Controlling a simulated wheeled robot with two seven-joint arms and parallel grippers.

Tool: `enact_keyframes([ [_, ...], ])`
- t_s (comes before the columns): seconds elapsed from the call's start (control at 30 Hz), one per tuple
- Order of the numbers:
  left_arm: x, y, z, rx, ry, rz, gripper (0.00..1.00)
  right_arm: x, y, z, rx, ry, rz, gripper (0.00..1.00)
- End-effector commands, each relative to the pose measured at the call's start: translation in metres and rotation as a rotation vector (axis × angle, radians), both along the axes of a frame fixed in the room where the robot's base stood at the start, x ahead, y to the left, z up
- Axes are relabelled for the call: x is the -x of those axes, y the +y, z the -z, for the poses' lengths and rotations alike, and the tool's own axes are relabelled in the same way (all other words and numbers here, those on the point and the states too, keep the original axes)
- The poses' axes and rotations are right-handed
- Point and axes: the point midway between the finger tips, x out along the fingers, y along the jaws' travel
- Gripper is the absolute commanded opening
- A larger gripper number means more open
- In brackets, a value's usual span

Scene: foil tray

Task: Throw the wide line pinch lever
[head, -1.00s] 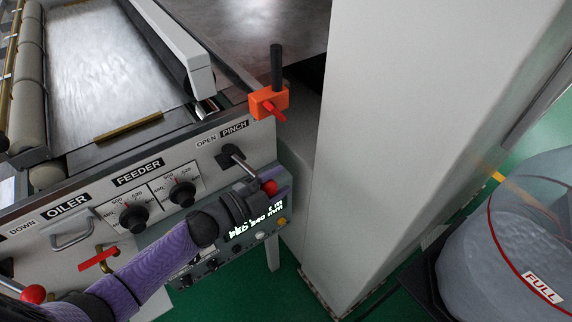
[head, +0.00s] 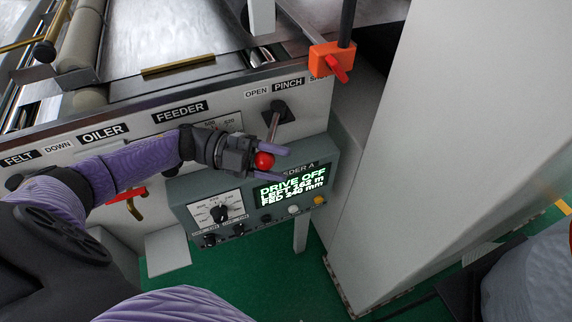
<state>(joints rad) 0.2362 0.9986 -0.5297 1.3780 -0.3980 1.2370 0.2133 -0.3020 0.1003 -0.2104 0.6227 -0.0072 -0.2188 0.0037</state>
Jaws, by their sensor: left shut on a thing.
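The pinch lever has a grey metal shaft (head: 273,126) and a red ball knob (head: 264,160). It comes out of a dark pivot on the white panel, under the OPEN and PINCH labels (head: 288,84), and its knob hangs down and slightly left of the pivot. My left gripper (head: 266,158) reaches in from the left and is shut on the red knob, with a finger above and a finger below it. My right gripper is not in view; a purple arm link of mine shows at the bottom edge.
A grey control box with a lit display (head: 291,187) reading DRIVE OFF sits just below the gripper. An orange clamp (head: 331,62) with a red handle is at the panel's upper right. A large pale column (head: 440,150) stands to the right. Green floor (head: 260,260) lies below.

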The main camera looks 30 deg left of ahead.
Motion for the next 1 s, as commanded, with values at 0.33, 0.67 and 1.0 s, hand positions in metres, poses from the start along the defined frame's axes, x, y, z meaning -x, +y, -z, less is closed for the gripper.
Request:
enact_keyframes([
  [0.33, 0.0023, 0.0043, 0.0017, -0.005, 0.004, 0.028, 0.0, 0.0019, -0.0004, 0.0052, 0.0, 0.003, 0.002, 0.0],
  [0.67, 0.0021, 0.0042, 0.0015, -0.005, 0.003, 0.028, 0.69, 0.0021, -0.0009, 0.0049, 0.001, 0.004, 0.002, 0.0],
  [1.0, 0.0018, 0.0037, 0.0, -0.002, 0.001, 0.028, 0.87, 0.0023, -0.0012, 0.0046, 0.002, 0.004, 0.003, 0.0],
])
